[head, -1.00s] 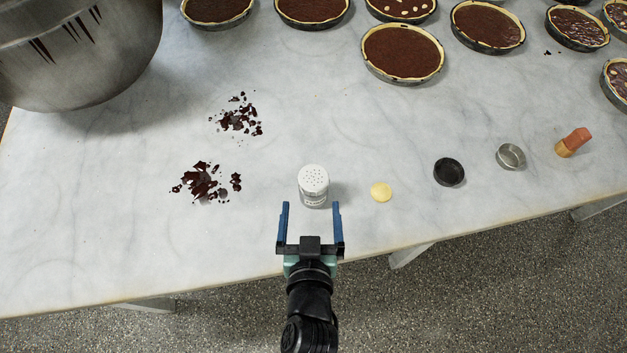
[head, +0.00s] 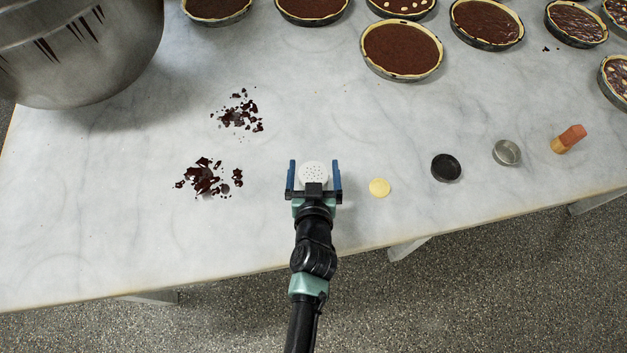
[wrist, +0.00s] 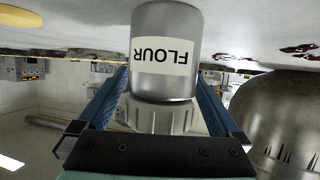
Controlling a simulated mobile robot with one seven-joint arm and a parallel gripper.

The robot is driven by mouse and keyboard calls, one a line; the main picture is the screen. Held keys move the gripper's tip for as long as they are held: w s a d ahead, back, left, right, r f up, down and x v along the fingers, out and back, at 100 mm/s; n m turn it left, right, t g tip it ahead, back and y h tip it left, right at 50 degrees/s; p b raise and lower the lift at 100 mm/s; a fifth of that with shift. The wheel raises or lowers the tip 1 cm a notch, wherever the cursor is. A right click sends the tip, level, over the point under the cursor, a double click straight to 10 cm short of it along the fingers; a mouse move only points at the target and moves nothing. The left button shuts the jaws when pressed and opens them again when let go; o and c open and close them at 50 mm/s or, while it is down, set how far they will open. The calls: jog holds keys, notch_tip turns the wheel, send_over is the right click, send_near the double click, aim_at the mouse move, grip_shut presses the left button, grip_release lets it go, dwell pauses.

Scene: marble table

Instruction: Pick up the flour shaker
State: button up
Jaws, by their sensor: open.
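The flour shaker (head: 313,173) stands on the marble table near its front edge, with its white perforated top showing in the head view. In the wrist view the metal shaker (wrist: 165,55) appears upside down, with a white FLOUR label. My gripper (head: 314,174) is open, with one blue finger on each side of the shaker. It also shows in the wrist view (wrist: 165,100), where the fingers flank the shaker's top end. I cannot tell whether either finger touches it. The shaker's lower body is hidden in the head view.
A yellow disc (head: 380,187) lies just right of my gripper. Further right are a black dish (head: 446,168), a small metal tin (head: 507,152) and a brush (head: 568,139). Chocolate pieces (head: 208,180) lie to the left. A large metal bowl (head: 80,50) and several tarts (head: 403,50) stand behind.

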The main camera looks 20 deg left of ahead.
jog(key=shift+w+a+f, duration=0.1)
jog(key=shift+w+a, duration=0.05)
jog(key=shift+w, duration=0.1)
jog(key=c, duration=1.4)
jog(key=shift+c, duration=0.5)
